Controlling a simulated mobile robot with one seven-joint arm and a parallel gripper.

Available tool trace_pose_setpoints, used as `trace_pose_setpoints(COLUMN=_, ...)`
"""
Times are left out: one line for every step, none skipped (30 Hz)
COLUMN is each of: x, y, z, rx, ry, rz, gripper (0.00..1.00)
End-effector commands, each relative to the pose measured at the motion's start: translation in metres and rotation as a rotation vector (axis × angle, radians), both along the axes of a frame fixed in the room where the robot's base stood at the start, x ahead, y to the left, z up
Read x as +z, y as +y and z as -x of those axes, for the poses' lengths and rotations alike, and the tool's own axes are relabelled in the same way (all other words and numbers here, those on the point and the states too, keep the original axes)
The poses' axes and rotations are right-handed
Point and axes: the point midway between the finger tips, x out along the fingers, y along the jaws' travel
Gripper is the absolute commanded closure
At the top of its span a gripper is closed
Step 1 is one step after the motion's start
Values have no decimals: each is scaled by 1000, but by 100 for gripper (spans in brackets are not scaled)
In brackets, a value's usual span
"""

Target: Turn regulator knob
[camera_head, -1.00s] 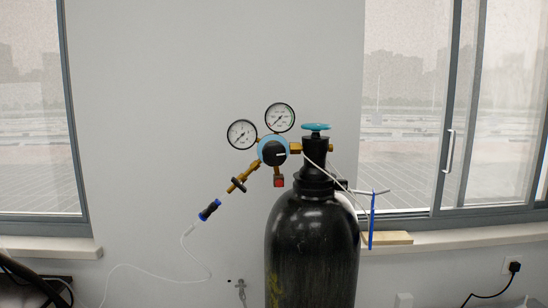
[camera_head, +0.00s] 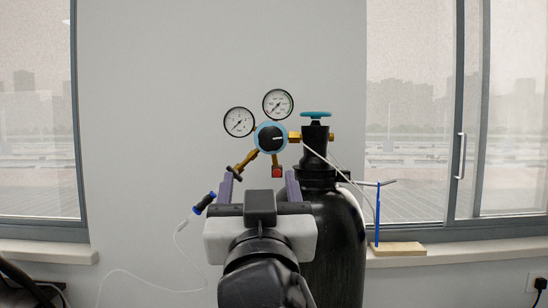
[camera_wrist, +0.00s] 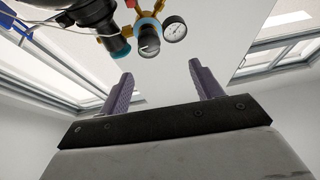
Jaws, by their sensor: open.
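The regulator knob (camera_head: 271,137) is black and round with a pale mark, set in a blue ring on the regulator body. It sits below two white dial gauges (camera_head: 278,104). In the wrist view the knob (camera_wrist: 149,40) shows near the top, beyond the fingertips. My gripper (camera_head: 258,178) is open, its two purple-grey fingers spread apart and pointing up toward the regulator. In the head view the fingertips lie below the knob, one to each side. In the wrist view the gripper (camera_wrist: 162,72) is empty and apart from the knob.
A black gas cylinder (camera_head: 345,240) with a teal valve wheel (camera_head: 315,114) stands right of the regulator. A brass outlet (camera_head: 243,162) and a blue-black hose connector (camera_head: 203,203) are at lower left. A blue-rod stand (camera_head: 378,215) is on the right sill. Plain wall lies behind.

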Motion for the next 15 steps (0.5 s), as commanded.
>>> trace_pose_setpoints(x=-2, y=-8, z=1, rx=-27, ry=12, rz=-5, gripper=35)
trace_pose_setpoints(x=-3, y=-11, z=1, rx=-37, ry=21, rz=-9, gripper=35)
trace_pose_setpoints(x=-3, y=-14, z=1, rx=-46, ry=27, rz=-13, gripper=35)
trace_pose_setpoints(x=-3, y=-15, z=0, rx=-50, ry=30, rz=-13, gripper=35)
trace_pose_setpoints(x=-2, y=-16, z=-1, rx=-51, ry=32, rz=-15, gripper=35)
trace_pose_setpoints(x=0, y=-16, z=-2, rx=-52, ry=33, rz=-15, gripper=35)
trace_pose_setpoints(x=1, y=-16, z=-4, rx=-52, ry=34, rz=-15, gripper=35)
trace_pose_setpoints(x=3, y=-16, z=-6, rx=-52, ry=35, rz=-15, gripper=35)
trace_pose_setpoints(x=5, y=-16, z=-10, rx=-51, ry=35, rz=-15, gripper=35)
trace_pose_setpoints(x=6, y=-16, z=-12, rx=-50, ry=36, rz=-14, gripper=35)
trace_pose_setpoints(x=8, y=-16, z=-15, rx=-51, ry=36, rz=-15, gripper=35)
trace_pose_setpoints(x=10, y=-16, z=-19, rx=-51, ry=35, rz=-16, gripper=35)
trace_pose_setpoints(x=11, y=-16, z=-22, rx=-51, ry=36, rz=-15, gripper=35)
trace_pose_setpoints(x=13, y=-16, z=-25, rx=-50, ry=35, rz=-14, gripper=35)
trace_pose_setpoints(x=14, y=-16, z=-28, rx=-51, ry=36, rz=-15, gripper=35)
